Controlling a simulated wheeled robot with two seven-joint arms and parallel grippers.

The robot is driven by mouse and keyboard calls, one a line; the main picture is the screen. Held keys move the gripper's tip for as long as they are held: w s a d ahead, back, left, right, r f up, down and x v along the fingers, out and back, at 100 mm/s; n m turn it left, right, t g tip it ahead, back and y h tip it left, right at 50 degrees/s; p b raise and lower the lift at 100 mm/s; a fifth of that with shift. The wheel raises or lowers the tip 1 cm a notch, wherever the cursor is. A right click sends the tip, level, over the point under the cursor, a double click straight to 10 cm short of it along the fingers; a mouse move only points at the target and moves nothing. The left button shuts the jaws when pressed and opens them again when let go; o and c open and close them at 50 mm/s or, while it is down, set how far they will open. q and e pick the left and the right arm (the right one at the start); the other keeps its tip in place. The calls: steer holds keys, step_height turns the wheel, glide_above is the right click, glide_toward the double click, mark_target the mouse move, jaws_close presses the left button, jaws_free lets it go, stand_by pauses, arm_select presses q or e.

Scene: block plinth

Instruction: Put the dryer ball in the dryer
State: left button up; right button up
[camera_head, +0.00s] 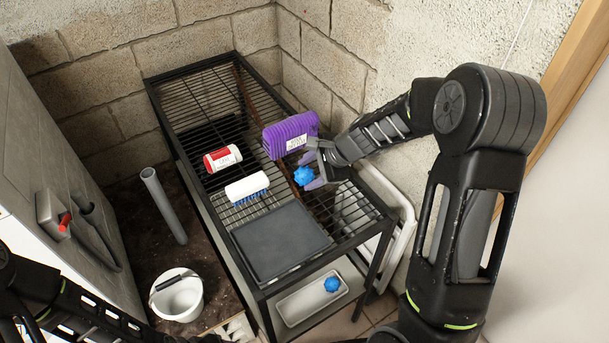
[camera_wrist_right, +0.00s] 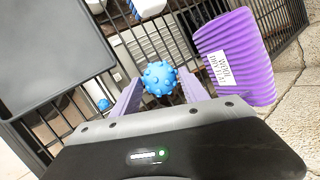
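A blue knobbly dryer ball (camera_head: 303,175) is at the right side of the black wire rack. In the right wrist view the ball (camera_wrist_right: 158,78) lies between the purple fingers of my right gripper (camera_wrist_right: 160,76). The fingers stand apart, with a narrow gap beside the ball, so I see no firm grip. In the head view the right gripper (camera_head: 314,166) reaches in from the right. A second blue ball (camera_head: 331,284) lies in a pale tray (camera_head: 297,305) on the lower shelf. My left arm is at the bottom left; its gripper is out of frame. No dryer opening is clearly visible.
A purple ribbed package (camera_head: 290,134) stands close behind the right gripper. A red-and-white roll (camera_head: 222,158), a brush (camera_head: 247,188) and a dark flat tray (camera_head: 279,241) are on the rack (camera_head: 196,98). A white bucket (camera_head: 178,295) and a grey pipe (camera_head: 164,206) stand left. A pale grey machine-like body (camera_head: 40,150) fills the left.

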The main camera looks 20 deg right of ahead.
mark_target(309, 172)
steer(key=c, duration=1)
steer(key=shift+o, duration=0.2)
step_height(309, 172, up, 10)
steer(key=p, duration=0.2)
stand_by(0.3)
